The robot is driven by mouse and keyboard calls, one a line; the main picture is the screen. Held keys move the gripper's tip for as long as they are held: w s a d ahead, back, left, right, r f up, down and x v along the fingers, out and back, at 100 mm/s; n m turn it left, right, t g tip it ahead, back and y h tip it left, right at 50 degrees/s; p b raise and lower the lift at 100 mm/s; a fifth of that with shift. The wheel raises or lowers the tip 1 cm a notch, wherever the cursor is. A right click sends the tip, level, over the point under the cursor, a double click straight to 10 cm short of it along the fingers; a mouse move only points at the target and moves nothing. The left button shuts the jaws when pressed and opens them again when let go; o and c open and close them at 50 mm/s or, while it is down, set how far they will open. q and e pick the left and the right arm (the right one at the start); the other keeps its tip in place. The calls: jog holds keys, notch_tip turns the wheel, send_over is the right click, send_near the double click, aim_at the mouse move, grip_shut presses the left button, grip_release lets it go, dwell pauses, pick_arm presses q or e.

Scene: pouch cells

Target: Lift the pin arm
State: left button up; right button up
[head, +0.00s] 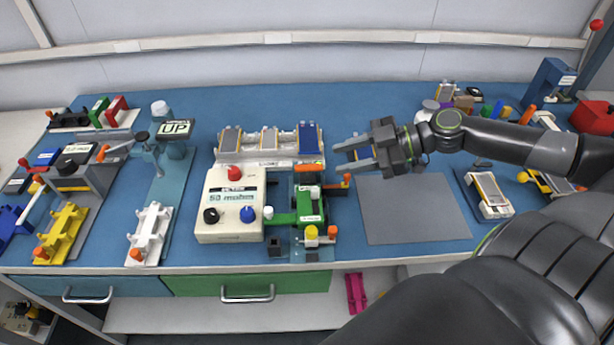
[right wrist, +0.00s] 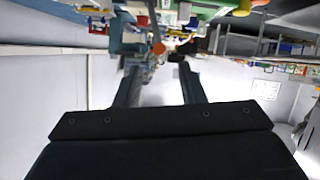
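A teal fixture (head: 298,243) with a green block (head: 309,205) stands in the middle of the table. It carries an orange grip (head: 309,168) at its back and a small orange knob (head: 347,178) at its right side; I cannot tell for sure which part is the pin arm. My right gripper (head: 341,159) is open and empty, just behind and right of the fixture, its fingers pointing left. In the right wrist view an orange ball (right wrist: 158,48) shows beyond the gap between the open fingers (right wrist: 157,75). My left gripper is not in view.
A cream box with knobs (head: 220,228) stands left of the fixture, and a rack of pouch cells (head: 270,154) behind it. A grey mat (head: 415,212) to the right is bare. A teal stand with an UP sign (head: 175,129) is further left.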

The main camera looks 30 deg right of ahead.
aim_at(315, 166)
jog(key=b+x, duration=0.3)
jog(key=shift+f+b, duration=0.25)
jog(key=shift+b, duration=0.05)
jog(key=shift+w+a+f+b, duration=0.15)
jog(key=shift+w+a+b, duration=0.25)
jog(key=shift+a, duration=0.2)
jog(key=shift+w+a+f+b, duration=0.25)
jog(key=shift+w+a+b, duration=0.1)
jog(key=shift+a+b, duration=0.2)
jog(key=shift+w+a, duration=0.2)
jog(key=shift+a, duration=0.05)
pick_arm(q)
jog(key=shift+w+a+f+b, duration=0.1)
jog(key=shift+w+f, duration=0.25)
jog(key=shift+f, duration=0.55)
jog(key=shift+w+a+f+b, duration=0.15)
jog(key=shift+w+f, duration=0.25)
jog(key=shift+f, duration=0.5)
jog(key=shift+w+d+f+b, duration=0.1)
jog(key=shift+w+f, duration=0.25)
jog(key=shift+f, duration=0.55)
pick_arm(e)
jog(key=shift+x, duration=1.1)
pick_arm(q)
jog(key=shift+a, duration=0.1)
pick_arm(e)
jog(key=shift+c, duration=0.5)
